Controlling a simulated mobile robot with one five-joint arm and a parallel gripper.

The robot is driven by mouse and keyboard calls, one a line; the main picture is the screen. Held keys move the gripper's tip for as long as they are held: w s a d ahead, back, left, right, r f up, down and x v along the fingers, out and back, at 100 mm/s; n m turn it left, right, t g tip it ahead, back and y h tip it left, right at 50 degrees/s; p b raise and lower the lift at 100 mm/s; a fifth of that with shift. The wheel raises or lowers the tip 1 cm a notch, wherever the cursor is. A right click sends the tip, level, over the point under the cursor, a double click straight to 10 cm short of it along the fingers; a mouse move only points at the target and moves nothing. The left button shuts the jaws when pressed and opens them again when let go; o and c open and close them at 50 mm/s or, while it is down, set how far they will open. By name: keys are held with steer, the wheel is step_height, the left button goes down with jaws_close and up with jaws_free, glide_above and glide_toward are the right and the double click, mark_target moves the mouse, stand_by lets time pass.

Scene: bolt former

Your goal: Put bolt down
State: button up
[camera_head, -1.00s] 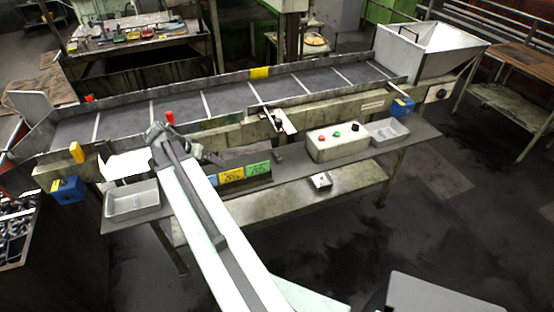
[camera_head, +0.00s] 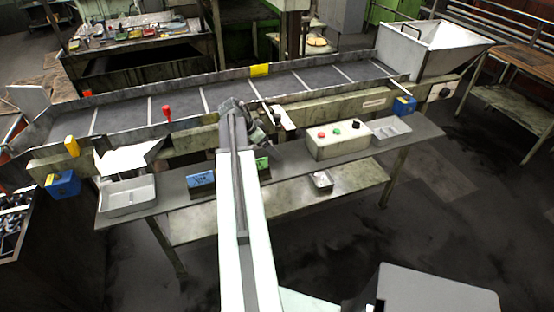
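My gripper (camera_head: 254,122) is at the end of my arm, over the front edge of the conveyor, left of the control box. It is small and dark, partly hidden by my own arm, and its fingers cannot be made out. I cannot make out a bolt in it or elsewhere. A grey tray (camera_head: 127,208) stands at the left end of the front shelf.
The conveyor (camera_head: 180,96) runs behind my gripper towards a white hopper (camera_head: 430,50). A control box (camera_head: 338,144) with coloured buttons stands on the shelf (camera_head: 295,165). Coloured cards (camera_head: 201,180) stand beside my arm.

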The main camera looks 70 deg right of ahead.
steer(key=b+x, duration=0.4)
steer(key=x, duration=0.1)
steer(key=shift+s+a+f+b, duration=0.1)
steer(key=shift+a+f+b, duration=0.15)
steer(key=shift+b, duration=0.1)
steer(key=shift+r, duration=0.2)
steer(key=c, duration=1.8)
steer(key=shift+r+p, duration=0.4)
steer(key=shift+p, duration=0.25)
steer(key=w+a, duration=0.1)
steer(key=a, duration=0.1)
steer(key=w+a, duration=0.2)
steer(key=w+a+r+p, duration=0.1)
steer(key=w+a, duration=0.1)
steer(key=shift+a+r, duration=0.15)
steer(key=shift+a, duration=0.05)
step_height(320, 180, up, 13)
steer(key=p, duration=1.3)
